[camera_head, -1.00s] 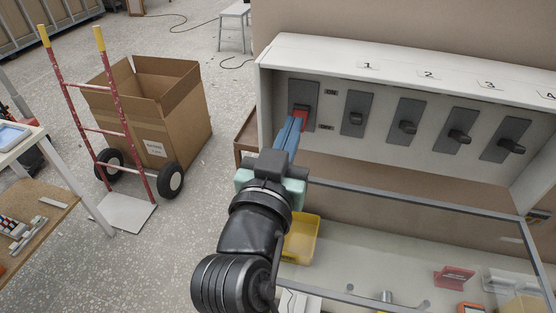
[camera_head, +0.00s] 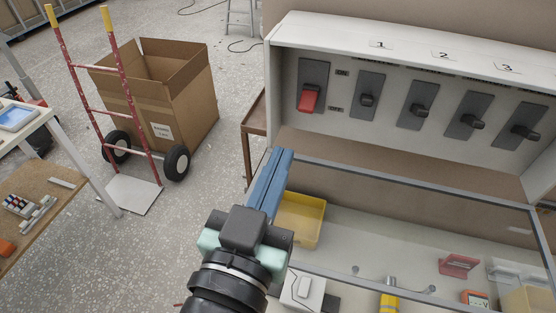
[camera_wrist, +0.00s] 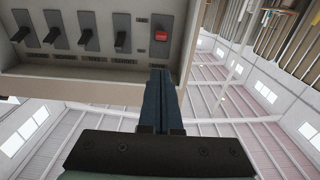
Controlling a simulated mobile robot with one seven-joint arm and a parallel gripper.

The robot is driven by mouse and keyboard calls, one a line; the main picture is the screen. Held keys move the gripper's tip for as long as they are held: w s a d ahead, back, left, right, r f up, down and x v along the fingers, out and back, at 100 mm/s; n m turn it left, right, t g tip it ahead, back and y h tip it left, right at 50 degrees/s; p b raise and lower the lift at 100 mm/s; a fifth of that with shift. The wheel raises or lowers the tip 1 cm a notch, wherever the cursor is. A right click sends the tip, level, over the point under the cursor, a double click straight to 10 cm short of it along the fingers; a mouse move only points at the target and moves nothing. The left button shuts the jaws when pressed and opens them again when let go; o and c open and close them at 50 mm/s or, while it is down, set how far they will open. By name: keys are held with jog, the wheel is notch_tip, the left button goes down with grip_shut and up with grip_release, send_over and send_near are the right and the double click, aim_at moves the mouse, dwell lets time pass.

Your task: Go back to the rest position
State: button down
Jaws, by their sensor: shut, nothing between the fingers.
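My gripper (camera_head: 279,153) has blue fingers that are shut together with nothing between them. In the head view it is below and left of the switch panel (camera_head: 420,45), apart from it, in front of the glass-topped case. The red switch (camera_head: 309,99) at the panel's left end points downward. Several black switches, such as the one beside it (camera_head: 367,99), sit to its right. In the wrist view the fingers (camera_wrist: 161,73) reach up toward the panel's lower edge, and the red switch (camera_wrist: 161,36) shows just beyond their tips.
A glass-topped case (camera_head: 420,207) holds a yellow bin (camera_head: 301,220) and small tools below the panel. A red hand truck (camera_head: 88,98) and an open cardboard box (camera_head: 185,105) stand on the left. Open floor (camera_head: 215,165) lies between them and the case.

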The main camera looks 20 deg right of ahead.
jog(key=w+a+r+n+t+y, duration=0.1)
jog(key=w+a+r+t+y, duration=0.15)
jog(key=r, duration=0.55)
jog(key=w+a+r+n+t+y, duration=0.1)
jog(key=w+a+r+t+y, duration=0.1)
jog(key=r+t, duration=0.35)
jog(key=s+a+r+n+t+y, duration=0.2)
jog(key=r, duration=0.6)
jog(key=s+a+r+n+t+y, duration=0.2)
jog(key=s+r+y, duration=0.1)
jog(key=r, duration=0.6)
jog(key=shift+s+r+n+y, duration=0.15)
jog(key=shift+s+n+y, duration=0.05)
jog(key=shift+n+y, duration=0.2)
